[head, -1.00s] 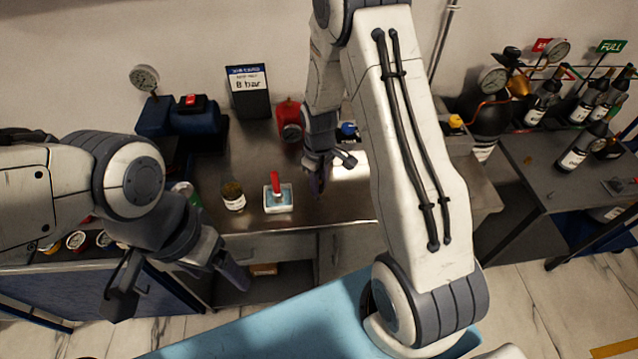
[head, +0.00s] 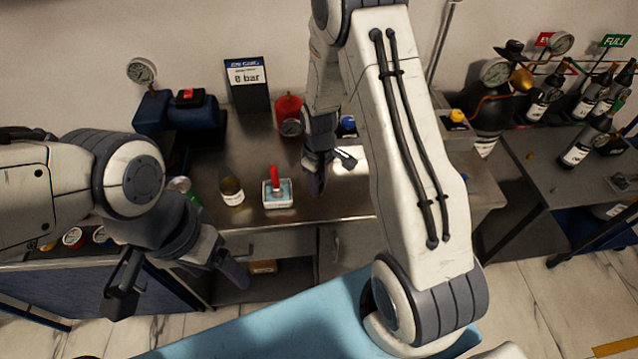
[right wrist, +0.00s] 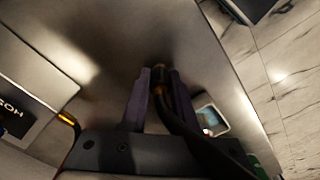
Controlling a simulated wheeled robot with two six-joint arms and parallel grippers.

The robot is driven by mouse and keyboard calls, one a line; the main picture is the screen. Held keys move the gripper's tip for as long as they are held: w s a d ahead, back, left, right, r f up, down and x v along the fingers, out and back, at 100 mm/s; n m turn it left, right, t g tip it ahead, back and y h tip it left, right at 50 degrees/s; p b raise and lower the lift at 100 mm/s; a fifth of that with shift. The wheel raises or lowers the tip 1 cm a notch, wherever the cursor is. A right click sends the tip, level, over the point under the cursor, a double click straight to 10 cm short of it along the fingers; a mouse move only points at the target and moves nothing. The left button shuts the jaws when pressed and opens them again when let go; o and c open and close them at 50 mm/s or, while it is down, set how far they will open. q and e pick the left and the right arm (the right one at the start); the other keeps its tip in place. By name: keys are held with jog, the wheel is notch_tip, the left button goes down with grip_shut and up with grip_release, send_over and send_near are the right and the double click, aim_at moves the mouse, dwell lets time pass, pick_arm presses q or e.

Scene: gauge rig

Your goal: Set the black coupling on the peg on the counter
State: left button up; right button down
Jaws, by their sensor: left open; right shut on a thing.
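My right gripper (right wrist: 158,85) is shut on a dark coupling (right wrist: 158,74) with a brass-coloured band. A black hose (right wrist: 182,125) runs from it toward the lower right in the right wrist view. In the head view the right gripper (head: 322,180) hangs over the front part of the steel counter (head: 240,160), and the coupling is hard to make out there. A red upright piece (head: 274,178) stands in a small white tray (head: 278,205) left of that gripper. I cannot tell whether it is the peg. My left gripper (head: 180,285) is open and empty, in front of the counter.
A brown jar (head: 231,191) stands left of the tray. A red container (head: 289,112) and a dark sign (head: 248,85) stand further back. A blue unit with a gauge (head: 141,70) is at back left. Bottles (head: 578,150) stand on the right table. The counter's middle is mostly clear.

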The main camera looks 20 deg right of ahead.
jog(key=shift+f, duration=0.2)
dwell(0.5)
jog(key=shift+c, duration=1.3)
grip_release()
notch_tip(320, 180, up, 11)
jog(key=shift+f+b, duration=0.2)
jog(key=shift+b, duration=0.5)
